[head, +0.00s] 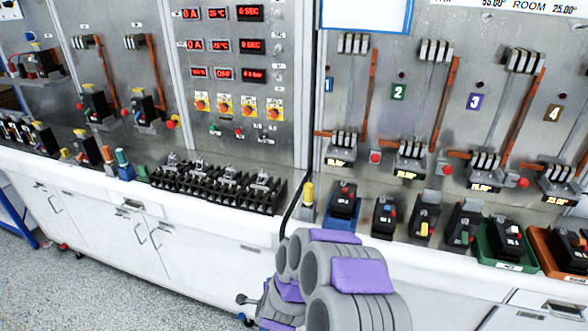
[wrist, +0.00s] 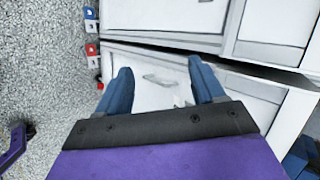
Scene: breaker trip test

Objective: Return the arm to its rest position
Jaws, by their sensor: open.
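My arm (head: 340,285) shows in the head view as grey and purple links at the lower middle, in front of the white cabinets. Its gripper end cannot be made out there. In the wrist view my gripper (wrist: 160,92) has two blue fingers spread wide apart with nothing between them. Beyond the fingers are a white cabinet front with a handle (wrist: 160,80) and the speckled floor.
A white bench (head: 190,235) runs along the test panel (head: 340,100). Black breakers (head: 385,215) stand on its top at the right, and a black terminal row (head: 215,185) is in the middle. Speckled floor (head: 130,290) is clear at the lower left.

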